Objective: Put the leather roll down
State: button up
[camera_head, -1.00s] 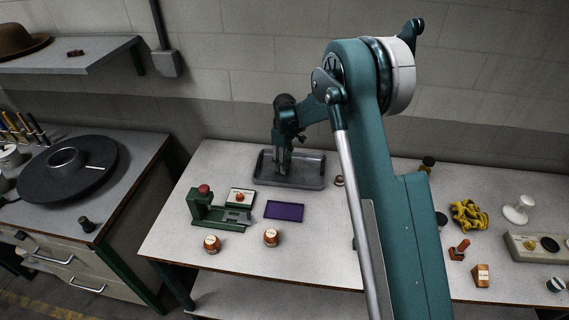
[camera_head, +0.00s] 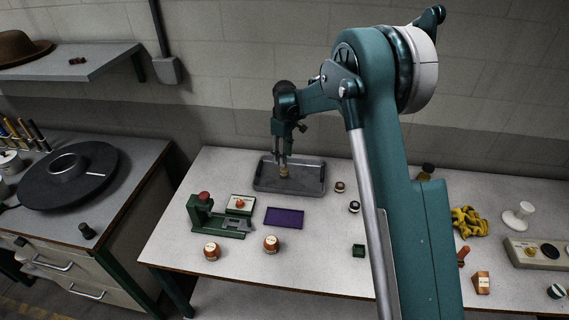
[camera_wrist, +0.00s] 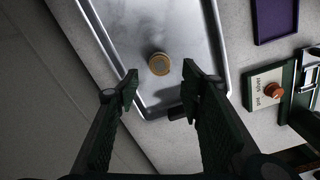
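The leather roll, a small tan-brown cylinder (camera_head: 284,172), stands in the grey metal tray (camera_head: 318,184) at the back of the table. In the wrist view its round end (camera_wrist: 159,64) faces the camera, with the tray's bare floor around it. My gripper (camera_head: 283,158) is above the roll, pointing down. In the wrist view my gripper (camera_wrist: 160,82) is open, its two dark fingers apart with a clear gap and nothing held. The roll shows beyond the fingertips, apart from both.
A purple mat (camera_head: 284,218) and a green press-like device (camera_head: 208,217) with a labelled plate (camera_head: 241,204) lie in front of the tray. Small brown jars (camera_head: 271,244) stand near the front edge. A yellow coil (camera_head: 468,221) lies at right. The wall rises behind.

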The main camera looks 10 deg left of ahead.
jog(key=shift+r, duration=2)
jog(key=s+d+r+m+t, duration=0.3)
jog(key=s+d+r+m, duration=0.3)
jog(key=s+d+r, duration=1.55)
jog(key=s+d+m+t, duration=0.1)
jog(key=s+d+m, duration=0.1)
jog(key=s+d, duration=0.3)
jog(key=s+d+f+m+t, duration=0.1)
jog(key=s+d+m, duration=0.2)
jog(key=s, duration=1)
jog(key=s+d+f+m+t, duration=0.1)
jog(key=s+d+m+t, duration=0.1)
jog(key=s+d, duration=0.5)
jog(key=shift+s+m, duration=0.3)
jog(key=shift+s, duration=1.1)
